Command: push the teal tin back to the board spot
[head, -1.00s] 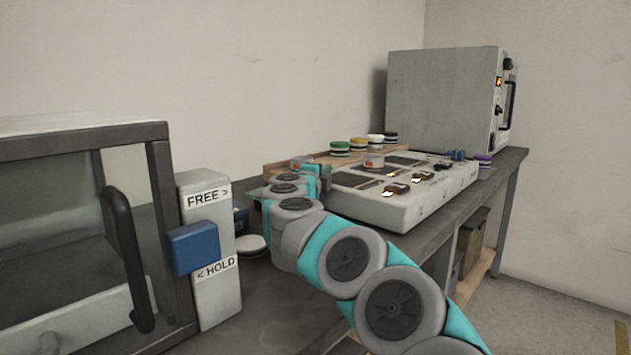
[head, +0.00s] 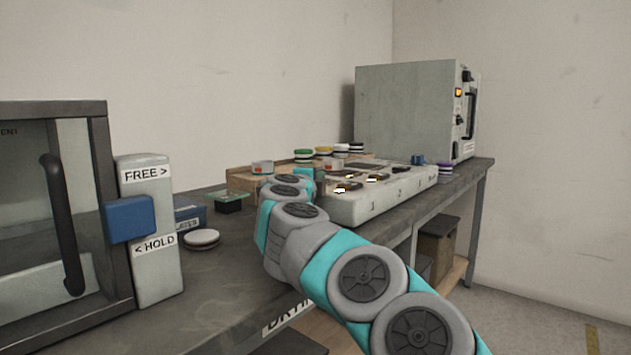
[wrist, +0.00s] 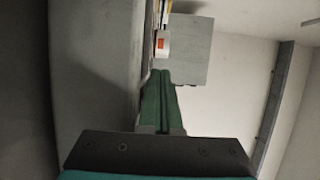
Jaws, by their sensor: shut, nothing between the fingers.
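No tin in view is clearly teal. The nearest in colour is a green-topped tin (head: 303,156), upright in the back row in the head view. A pale grey tin with an orange-red mark (head: 262,167) stands left of it. A tin with an orange-red mark (wrist: 163,44) also shows in the wrist view, just beyond my fingertips; I cannot tell its lid colour. My gripper (wrist: 161,72) has its two green fingers shut together with nothing between them. In the head view my arm hides the fingers. I cannot make out a marked spot on the wooden board (head: 238,180).
A grey panel with switches (head: 385,198) lies right of my arm. Yellow (head: 323,152), white and black tins stand behind it. A grey oven (head: 405,110) stands at the back. A lever post (head: 152,230), a white disc (head: 201,239) and a green board (head: 228,196) are at left.

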